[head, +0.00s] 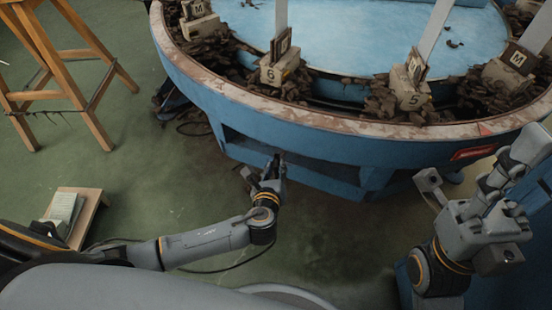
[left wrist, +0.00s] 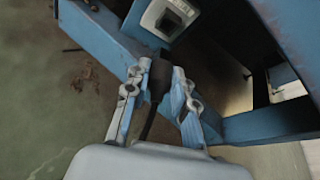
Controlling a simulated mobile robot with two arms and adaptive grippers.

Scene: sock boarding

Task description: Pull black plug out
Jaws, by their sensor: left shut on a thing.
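The black plug (left wrist: 160,80) is between the fingers of my left gripper (left wrist: 162,71) in the left wrist view, with its black cable running back toward the wrist. The gripper is shut on it. A grey socket box (left wrist: 153,20) with a dark face is just beyond the plug, on the blue frame. A gap seems to show between plug and box, but I cannot tell for sure. In the head view my left gripper (head: 277,163) is at the table's lower front. My right gripper (head: 512,185) is raised at the right; its fingertips are unclear.
The round blue table (head: 300,140) carries dark socks and numbered blocks around its rim. A wooden stool (head: 60,80) stands at the left, and a small wooden stand (head: 90,205) with papers is below it. Green floor (head: 150,150) is open between them.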

